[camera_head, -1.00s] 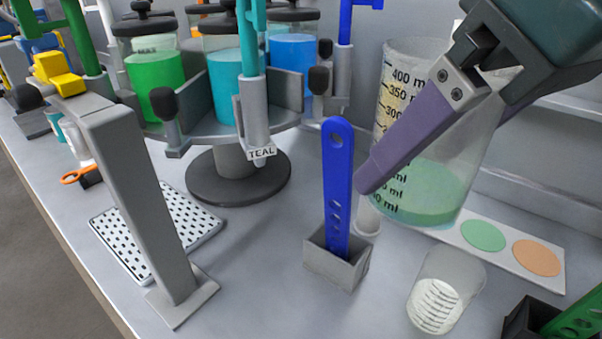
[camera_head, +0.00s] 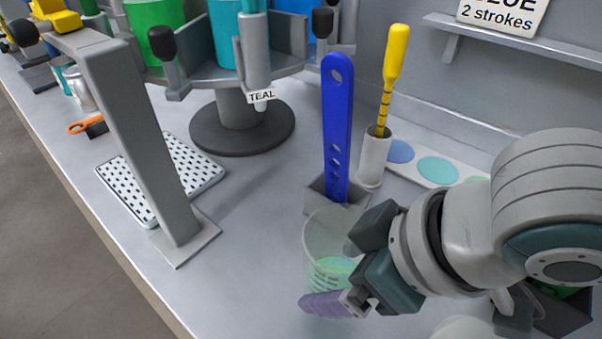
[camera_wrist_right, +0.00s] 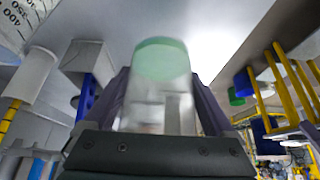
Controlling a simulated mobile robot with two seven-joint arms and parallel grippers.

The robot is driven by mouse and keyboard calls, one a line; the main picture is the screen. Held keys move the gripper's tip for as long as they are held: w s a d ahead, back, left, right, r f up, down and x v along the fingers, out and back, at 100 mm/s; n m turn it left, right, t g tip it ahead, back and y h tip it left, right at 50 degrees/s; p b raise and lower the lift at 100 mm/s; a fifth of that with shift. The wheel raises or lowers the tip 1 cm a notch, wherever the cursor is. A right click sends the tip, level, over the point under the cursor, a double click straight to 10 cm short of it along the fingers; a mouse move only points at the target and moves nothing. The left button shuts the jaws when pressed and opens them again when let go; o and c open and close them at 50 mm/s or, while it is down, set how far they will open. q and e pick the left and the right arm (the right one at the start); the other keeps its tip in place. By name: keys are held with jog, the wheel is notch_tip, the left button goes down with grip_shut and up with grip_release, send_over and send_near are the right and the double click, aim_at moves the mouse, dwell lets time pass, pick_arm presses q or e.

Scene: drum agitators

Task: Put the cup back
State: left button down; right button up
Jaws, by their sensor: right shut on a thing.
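My right gripper (camera_head: 335,285) comes in from the right in the head view, its purple fingers shut around a clear cup (camera_head: 322,235). The cup has measuring marks and some green liquid low inside. It is in front of the grey holder with the blue slotted paddle (camera_head: 337,130). I cannot tell whether its base touches the table. In the right wrist view the cup (camera_wrist_right: 160,85) sits between both fingers (camera_wrist_right: 160,105), with a green disc of liquid at its far end. Its lower part in the head view is partly hidden by the gripper. My left gripper is not in view.
A yellow dropper (camera_head: 396,60) stands in a white tube holder behind the paddle. A strip with coloured discs (camera_head: 437,169) lies behind. A perforated tray (camera_head: 140,190) and a grey post (camera_head: 150,150) are at left. The table between post and cup is clear.

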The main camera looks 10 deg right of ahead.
jog(key=shift+f+b, duration=0.5)
jog(key=shift+f, duration=2.3)
jog(key=shift+f, duration=0.15)
jog(key=o, duration=1.2)
jog(key=shift+o, duration=0.2)
jog(key=shift+s+d+r, duration=0.1)
jog(key=shift+r, duration=0.4)
jog(key=s+r+m+p, duration=0.1)
jog(key=s+r+p, duration=0.3)
jog(key=r, duration=0.8)
jog(key=s+d+f+m+g+h+b, duration=0.1)
jog(key=s+d+m+h, duration=0.2)
jog(key=s+d, duration=0.5)
jog(key=shift+d+f+m, duration=0.4)
jog(key=shift+d+m, duration=0.2)
jog(key=shift+m, duration=0.2)
